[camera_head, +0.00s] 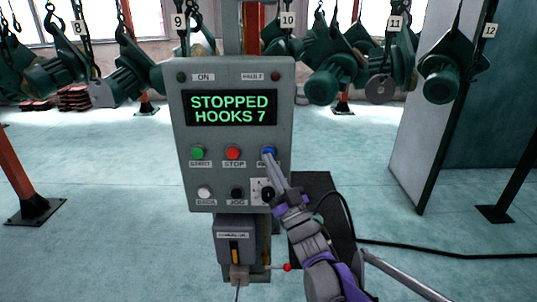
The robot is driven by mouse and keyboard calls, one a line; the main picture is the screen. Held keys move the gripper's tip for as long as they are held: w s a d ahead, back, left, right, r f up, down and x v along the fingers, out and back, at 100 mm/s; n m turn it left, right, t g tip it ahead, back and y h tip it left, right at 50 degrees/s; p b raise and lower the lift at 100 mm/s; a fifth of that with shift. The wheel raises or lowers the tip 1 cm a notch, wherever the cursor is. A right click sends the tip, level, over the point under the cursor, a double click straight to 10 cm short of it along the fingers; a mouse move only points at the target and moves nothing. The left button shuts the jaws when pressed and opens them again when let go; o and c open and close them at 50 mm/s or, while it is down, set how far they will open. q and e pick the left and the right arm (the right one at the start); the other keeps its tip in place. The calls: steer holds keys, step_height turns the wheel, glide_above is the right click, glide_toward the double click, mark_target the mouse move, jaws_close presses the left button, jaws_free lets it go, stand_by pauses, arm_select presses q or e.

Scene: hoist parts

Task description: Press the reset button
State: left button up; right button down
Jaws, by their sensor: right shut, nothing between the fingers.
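A grey control panel (181,120) stands upright in the middle of the head view. Its screen (232,108) reads "STOPPED HOOKS 7" in green. In the upper button row are a green button (197,152), a red button (233,152) labelled STOP, and a blue button (268,150). The label under the blue button is mostly hidden by my gripper. My right gripper (268,160) is shut and empty, its tips at the lower edge of the blue button. I cannot tell whether they touch it. My left gripper is out of view.
Below are a white button (204,192), a black one (237,193) and a dark knob (267,194), close to my gripper. A small box (234,242) hangs under the panel. Green hoists (331,80) hang behind. A black cable (440,252) crosses the floor at right.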

steer(key=shift+w, duration=0.3)
steer(key=shift+s, duration=0.2)
stand_by(0.4)
steer(key=shift+s, duration=0.65)
steer(key=s, duration=0.5)
stand_by(0.5)
